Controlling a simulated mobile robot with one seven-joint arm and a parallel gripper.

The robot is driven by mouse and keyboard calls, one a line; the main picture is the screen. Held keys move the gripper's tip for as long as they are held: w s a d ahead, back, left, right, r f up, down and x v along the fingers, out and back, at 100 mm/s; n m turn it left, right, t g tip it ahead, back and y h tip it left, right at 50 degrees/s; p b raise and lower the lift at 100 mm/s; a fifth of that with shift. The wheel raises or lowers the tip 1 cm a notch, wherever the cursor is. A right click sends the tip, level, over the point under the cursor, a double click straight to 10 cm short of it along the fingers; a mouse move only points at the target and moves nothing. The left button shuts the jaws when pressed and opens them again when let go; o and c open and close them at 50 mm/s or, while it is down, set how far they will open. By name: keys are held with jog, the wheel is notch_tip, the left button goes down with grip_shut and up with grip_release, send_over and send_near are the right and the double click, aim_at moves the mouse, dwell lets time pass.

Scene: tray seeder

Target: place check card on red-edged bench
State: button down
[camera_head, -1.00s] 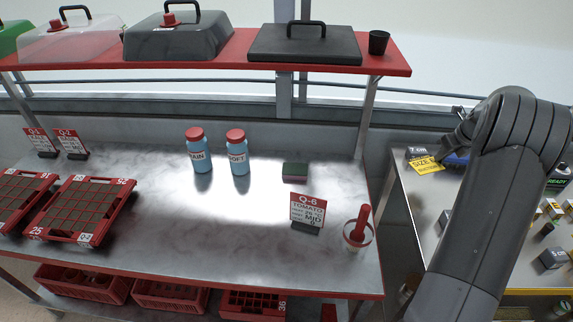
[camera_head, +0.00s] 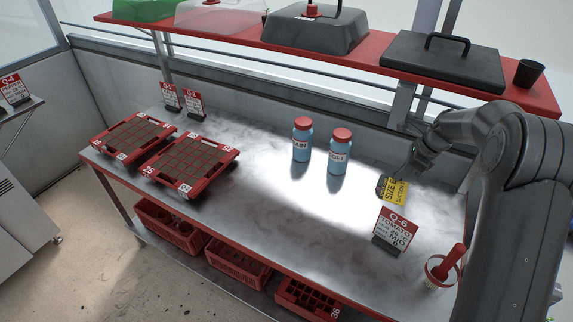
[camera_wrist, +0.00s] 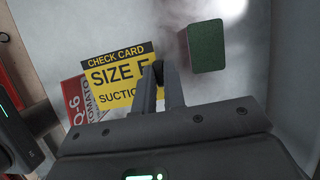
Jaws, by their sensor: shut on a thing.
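The yellow check card (camera_head: 396,192), printed "SIZE", is held by my gripper (camera_head: 404,178) over the right part of the red-edged bench (camera_head: 290,215). In the wrist view the check card (camera_wrist: 112,78) is at the left of my gripper (camera_wrist: 166,78), whose fingers are shut on its right edge. The end of the word on it is hidden by the fingers. Grey bench top shows beneath the card; I cannot tell the height of the gap.
A Q-6 tomato sign (camera_head: 396,230) stands close in front of the card. A green block (camera_wrist: 207,46) lies to its right in the wrist view. Two blue bottles (camera_head: 302,142) and a red-handled tool in a cup (camera_head: 443,268) stand on the bench. The middle is clear.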

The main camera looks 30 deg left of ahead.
jog(key=s+a+n+g, duration=0.1)
jog(key=s+a+n, duration=0.35)
jog(key=a, duration=0.55)
jog(key=n+g+h, duration=0.1)
jog(key=n+g, duration=0.1)
jog(key=n, duration=0.2)
send_over(292, 219)
jog(key=w+d, duration=0.1)
notch_tip(292, 219, down, 8)
jog(key=shift+d+f, duration=0.15)
jog(key=shift+f, duration=0.2)
jog(key=shift+a+f, duration=0.2)
jog(key=shift+f, duration=1.8)
jog(key=c, duration=1.5)
grip_release()
jog(key=shift+f, duration=0.1)
